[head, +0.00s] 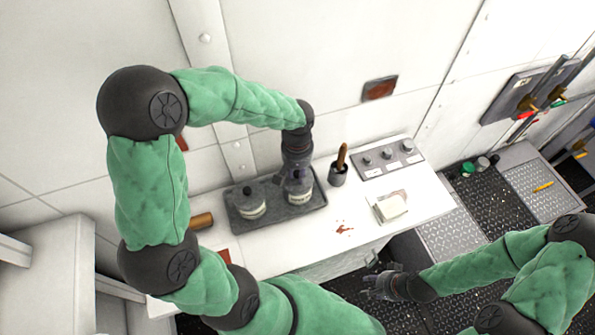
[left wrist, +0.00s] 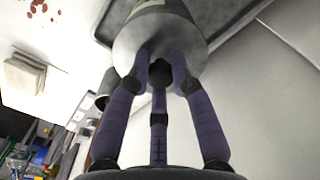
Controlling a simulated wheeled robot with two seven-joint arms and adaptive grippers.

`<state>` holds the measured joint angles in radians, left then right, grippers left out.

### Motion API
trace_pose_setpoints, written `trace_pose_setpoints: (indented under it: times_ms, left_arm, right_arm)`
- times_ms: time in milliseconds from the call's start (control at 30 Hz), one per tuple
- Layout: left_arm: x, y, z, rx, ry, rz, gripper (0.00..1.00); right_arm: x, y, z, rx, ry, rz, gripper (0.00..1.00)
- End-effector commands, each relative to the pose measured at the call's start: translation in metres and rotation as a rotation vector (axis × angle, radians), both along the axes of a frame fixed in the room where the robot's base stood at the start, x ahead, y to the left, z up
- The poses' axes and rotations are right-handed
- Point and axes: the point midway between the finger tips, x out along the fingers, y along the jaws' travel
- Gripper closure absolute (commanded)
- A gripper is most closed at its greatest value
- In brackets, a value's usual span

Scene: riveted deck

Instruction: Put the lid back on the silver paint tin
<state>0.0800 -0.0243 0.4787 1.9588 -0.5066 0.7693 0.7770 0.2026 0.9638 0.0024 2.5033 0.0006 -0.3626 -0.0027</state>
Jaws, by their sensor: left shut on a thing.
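A silver tin (head: 299,197) with a pale label stands on the right part of a dark grey tray (head: 280,216). My left gripper (head: 298,176) is directly above it. In the left wrist view my left gripper's fingers (left wrist: 160,72) are shut around the dark knob of a silver lid (left wrist: 130,48). The lid is at the tin's top; I cannot tell whether it is fully seated. A similar tin (head: 251,208) with a black knob on top stands on the tray's left part. My right gripper (head: 376,284) is empty, fingers spread, off the counter's front edge.
Right of the tray stand a dark pot with a wooden handle (head: 338,176), a grey panel with knobs (head: 388,158) and a white block on a dish (head: 391,206). A brown cylinder (head: 202,221) lies left. Reddish spots (head: 345,229) mark bare counter. The wall is close behind.

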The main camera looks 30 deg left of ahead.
Motion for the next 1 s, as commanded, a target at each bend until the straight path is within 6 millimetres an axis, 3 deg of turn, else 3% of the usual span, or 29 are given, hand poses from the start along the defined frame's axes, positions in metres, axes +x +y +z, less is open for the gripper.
trace_pose_setpoints:
  times_ms: [900,933,1000]
  left_arm:
    - [0.0001,0.0000,-0.0001,0.000,0.000,0.000,1.00]
    - [0.0001,0.0000,-0.0001,0.000,0.000,0.000,0.74]
    - [0.0001,0.0000,-0.0001,0.000,0.000,0.000,0.54]
  right_arm:
    - [0.0000,0.0000,-0.0016,0.000,0.000,0.000,0.60]
    - [0.0000,0.0000,-0.0016,0.000,0.000,0.000,0.60]
    - [0.0001,0.0001,-0.0017,0.000,0.000,0.000,0.60]
